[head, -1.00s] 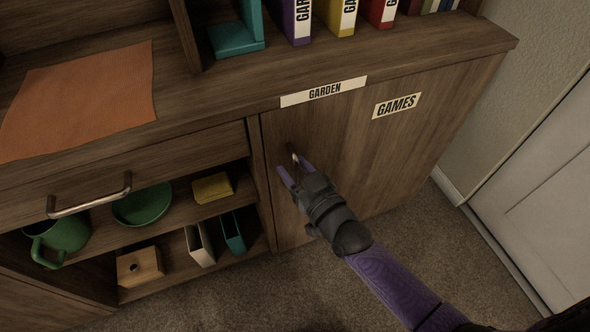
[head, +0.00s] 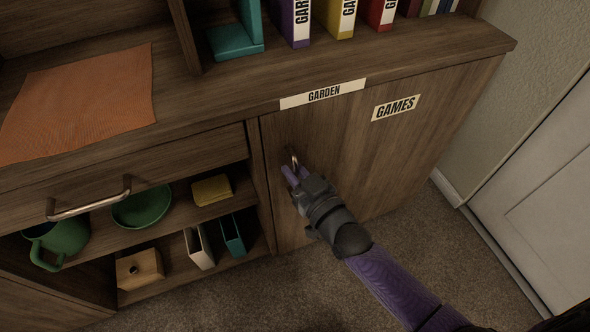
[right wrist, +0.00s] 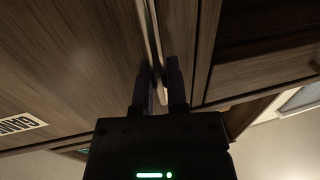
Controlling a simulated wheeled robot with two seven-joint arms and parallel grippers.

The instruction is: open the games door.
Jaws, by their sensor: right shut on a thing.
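The games door (head: 385,150) is a brown wood panel with a "GAMES" label (head: 396,107) near its top right. It looks closed, flush with the cabinet front. A small metal handle (head: 294,160) stands upright near its left edge. My right gripper (head: 291,172) is at the handle, its purple fingers shut on it. In the right wrist view, the two fingers (right wrist: 159,88) close around the pale handle bar (right wrist: 154,40), and part of the label (right wrist: 18,123) shows at left. My left gripper is not in view.
Left of the door are a drawer with a bar handle (head: 90,198) and open shelves with a green mug (head: 58,240), bowl (head: 143,207) and boxes. A "GARDEN" label (head: 323,94) marks the top edge. Carpet (head: 370,260) in front is clear; a white door (head: 545,190) stands right.

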